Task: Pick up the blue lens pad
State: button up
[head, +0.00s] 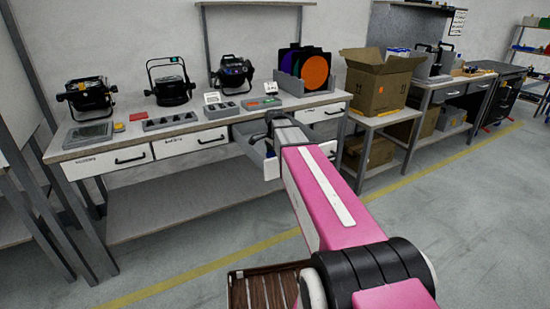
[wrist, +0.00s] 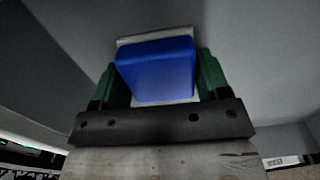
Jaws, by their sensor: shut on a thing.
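The blue lens pad (wrist: 157,72) shows in the wrist view as a smooth blue block. It sits between the two green fingers of my gripper (wrist: 161,80), which are shut on it from left and right. A pale grey edge shows around the pad's top and right side; I cannot tell what it belongs to. In the head view my pink arm reaches to the workbench, over an open drawer (head: 259,153) in its middle. The pad and the fingertips are hidden behind my arm there.
The bench top (head: 205,122) holds several par cans, such as one at the left (head: 88,97), small trays and a rack with coloured filters (head: 315,73). A cardboard box (head: 379,82) stands on a table to the right.

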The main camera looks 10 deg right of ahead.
jog(key=shift+r, duration=0.5)
jog(key=r, duration=0.3)
jog(key=shift+s+a+r, duration=0.2)
jog(key=shift+a+r, duration=0.1)
jog(key=shift+r, duration=0.05)
jog(key=s+a+r, duration=0.4)
jog(key=a+r, duration=0.2)
jog(key=a, duration=0.4)
jog(key=shift+s+r, duration=0.15)
jog(key=shift+s, duration=0.2)
jog(key=shift+o, duration=0.6)
jog(key=shift+d, duration=0.1)
